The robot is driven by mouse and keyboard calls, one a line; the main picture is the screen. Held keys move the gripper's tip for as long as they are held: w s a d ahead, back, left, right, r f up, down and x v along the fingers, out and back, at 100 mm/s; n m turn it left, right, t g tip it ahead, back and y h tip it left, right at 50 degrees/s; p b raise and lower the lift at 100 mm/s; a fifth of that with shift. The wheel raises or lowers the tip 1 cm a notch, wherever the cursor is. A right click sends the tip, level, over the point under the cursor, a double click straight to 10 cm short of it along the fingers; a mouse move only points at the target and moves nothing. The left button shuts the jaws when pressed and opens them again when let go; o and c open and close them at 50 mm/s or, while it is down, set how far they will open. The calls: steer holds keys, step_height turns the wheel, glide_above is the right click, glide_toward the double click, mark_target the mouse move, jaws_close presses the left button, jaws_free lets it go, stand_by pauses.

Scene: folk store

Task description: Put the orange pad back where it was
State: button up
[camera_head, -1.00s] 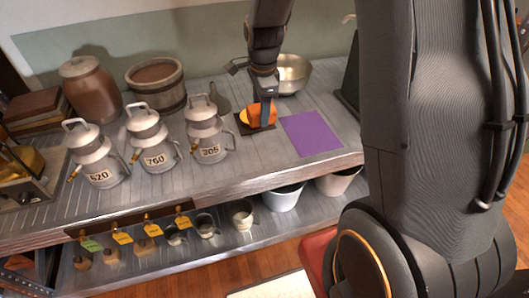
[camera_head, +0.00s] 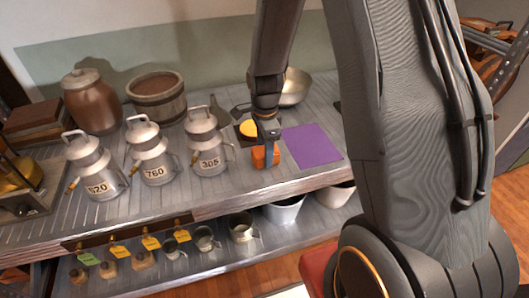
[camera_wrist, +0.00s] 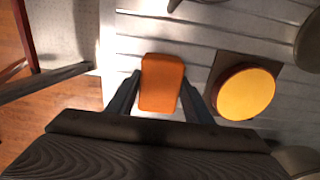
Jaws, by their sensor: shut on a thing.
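The orange pad (camera_head: 265,157) is a small block with rounded corners. My gripper (camera_head: 268,143) is shut on it, above the front part of the counter, left of the purple mat (camera_head: 312,146). In the wrist view the orange pad (camera_wrist: 160,80) lies between the two fingers of my gripper (camera_wrist: 160,92). I cannot tell whether its underside touches the counter. A round yellow-topped thing (camera_wrist: 247,92) with a dark red side sits on a dark square mat (camera_wrist: 231,62), right of the pad in the wrist view. The yellow top (camera_head: 248,129) shows behind my gripper in the head view.
Several numbered metal cans stand to the left; the one marked 305 (camera_head: 204,140) is nearest. A metal bowl (camera_head: 295,87) stands behind my gripper. The purple mat is bare. The counter's front edge (camera_head: 215,202) is close, with pots on the shelf below.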

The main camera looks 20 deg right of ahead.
steer(key=shift+f, duration=0.2)
steer(key=o, duration=0.9)
steer(key=shift+r, duration=0.1)
step_height(320, 180, up, 11)
steer(key=shift+r+b, duration=0.1)
steer(key=shift+b, duration=0.45)
steer(key=s+n, duration=0.5)
steer(key=n, duration=0.1)
steer(key=s+r+n, duration=0.1)
steer(key=s+n, duration=1.1)
steer(key=shift+s+a+r, duration=0.1)
steer(key=shift+s+r, duration=0.05)
steer(key=shift+r, duration=0.1)
